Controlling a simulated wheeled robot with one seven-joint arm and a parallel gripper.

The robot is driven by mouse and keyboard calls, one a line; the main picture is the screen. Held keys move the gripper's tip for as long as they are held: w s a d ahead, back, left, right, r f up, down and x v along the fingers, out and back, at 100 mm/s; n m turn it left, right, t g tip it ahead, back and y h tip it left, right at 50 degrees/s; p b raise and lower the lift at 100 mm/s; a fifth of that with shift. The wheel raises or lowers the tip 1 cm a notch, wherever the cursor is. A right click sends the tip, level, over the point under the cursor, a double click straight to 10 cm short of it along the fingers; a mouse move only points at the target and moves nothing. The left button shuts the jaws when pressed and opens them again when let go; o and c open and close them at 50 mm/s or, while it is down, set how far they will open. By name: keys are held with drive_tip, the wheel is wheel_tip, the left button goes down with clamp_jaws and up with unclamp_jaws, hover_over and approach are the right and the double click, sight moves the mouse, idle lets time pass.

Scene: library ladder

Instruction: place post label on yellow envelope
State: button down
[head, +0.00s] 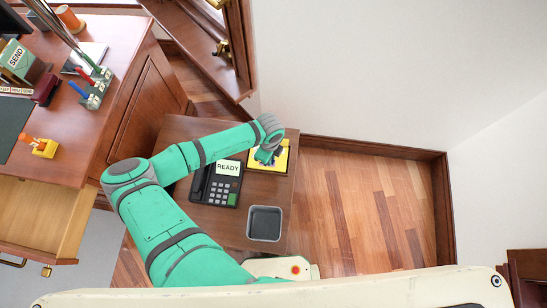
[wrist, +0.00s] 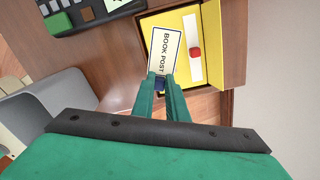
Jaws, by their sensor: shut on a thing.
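The post label (wrist: 164,48) is a white card with a dark border and the words "BOOK POST". My gripper (wrist: 165,82) is shut on its lower end, where a small dark blue part shows between the fingertips. The yellow envelope (wrist: 220,72) lies beyond, with a white strip and a red spot on its right part. The label overlaps the envelope's left part in the wrist view; whether they touch I cannot tell. In the head view the envelope (head: 281,160) is on the small brown table, partly hidden by my gripper (head: 264,158), which is over its left part.
A black phone (head: 222,186) with a "READY" display stands left of the envelope. A grey tray (head: 264,223) is nearer on the same table (head: 230,226). A desk (head: 100,40) with an open drawer (head: 40,215) is at left. The floor at right is clear.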

drive_tip(key=shift+w+d+f, duration=0.25)
drive_tip(key=shift+d+f, duration=0.15)
drive_tip(key=shift+f, duration=0.15)
drive_tip(key=shift+w+d+f, duration=0.2)
drive_tip(key=shift+d+f, duration=0.2)
drive_tip(key=shift+f, duration=0.1)
drive_tip(key=shift+a+f, duration=0.1)
drive_tip(key=shift+f, duration=1.4)
drive_tip(key=shift+f, duration=0.55)
drive_tip(key=c, duration=1.7)
unclamp_jaws()
drive_tip(key=shift+c, duration=0.2)
wheel_tip(320, 180, up, 13)
